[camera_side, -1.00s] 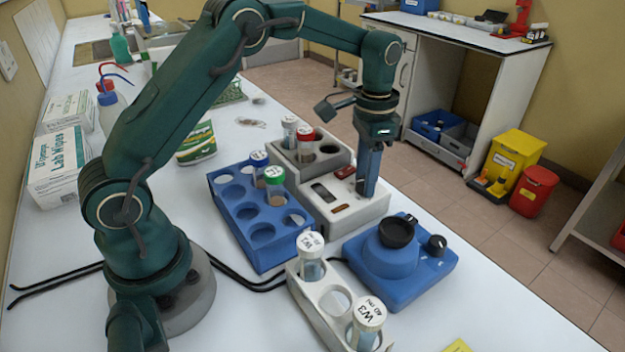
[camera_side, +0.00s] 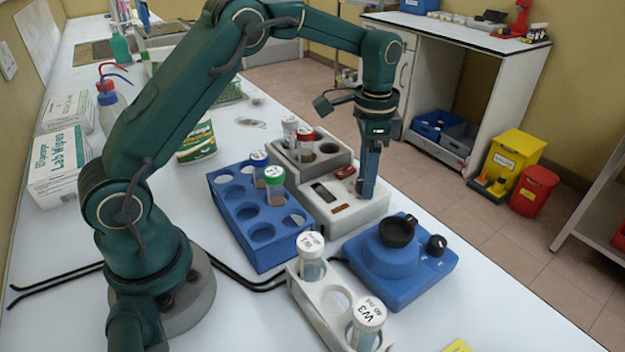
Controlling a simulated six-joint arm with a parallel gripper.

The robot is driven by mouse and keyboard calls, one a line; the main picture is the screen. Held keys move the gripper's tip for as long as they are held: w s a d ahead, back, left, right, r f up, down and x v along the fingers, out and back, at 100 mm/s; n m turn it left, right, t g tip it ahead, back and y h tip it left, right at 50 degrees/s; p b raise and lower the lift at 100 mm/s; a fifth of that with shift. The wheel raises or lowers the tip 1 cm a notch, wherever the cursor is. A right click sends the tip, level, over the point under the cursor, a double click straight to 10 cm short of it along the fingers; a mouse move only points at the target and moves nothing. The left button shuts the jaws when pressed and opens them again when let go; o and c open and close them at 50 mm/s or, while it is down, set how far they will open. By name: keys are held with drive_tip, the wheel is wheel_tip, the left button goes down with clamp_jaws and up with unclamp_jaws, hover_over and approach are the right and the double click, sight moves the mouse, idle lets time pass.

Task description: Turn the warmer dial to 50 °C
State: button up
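The warmer is a grey block with tube wells (camera_side: 330,168) and a pale front panel (camera_side: 350,217) carrying a dark display, a red switch (camera_side: 345,172) and a small brown-orange label. A red-capped tube (camera_side: 305,138) and a white-capped tube (camera_side: 290,128) stand in its wells. My gripper (camera_side: 368,192) points straight down, its fingertips at the right part of the panel. The dial is not visible; the fingers may hide it. The fingers overlap from this side, so I cannot tell whether they are shut on anything.
A blue rack (camera_side: 262,235) with blue- and green-capped tubes stands left of the warmer. A blue mixer (camera_side: 390,275) with a black cup and knob is in front. A white rack (camera_side: 318,312) holds two white-capped tubes. Wipes boxes (camera_side: 55,165) lie at left.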

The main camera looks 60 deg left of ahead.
drive_tip(key=shift+o, duration=0.6)
drive_tip(key=shift+r, duration=2.55)
wheel_tip(320, 180, up, 7)
drive_tip(key=t, duration=0.2)
hover_over(357, 196)
drive_tip(key=s+r+n+t, duration=0.1)
drive_tip(key=s+r+t, duration=0.1)
drive_tip(key=s+r, duration=0.4)
drive_tip(key=s+d+f+n+t, duration=0.1)
drive_tip(key=s+f+n, duration=0.4)
drive_tip(key=s+f, duration=0.3)
drive_tip(key=s, duration=0.4)
drive_tip(key=shift+f+n+t, duration=0.3)
drive_tip(key=shift+f, duration=0.05)
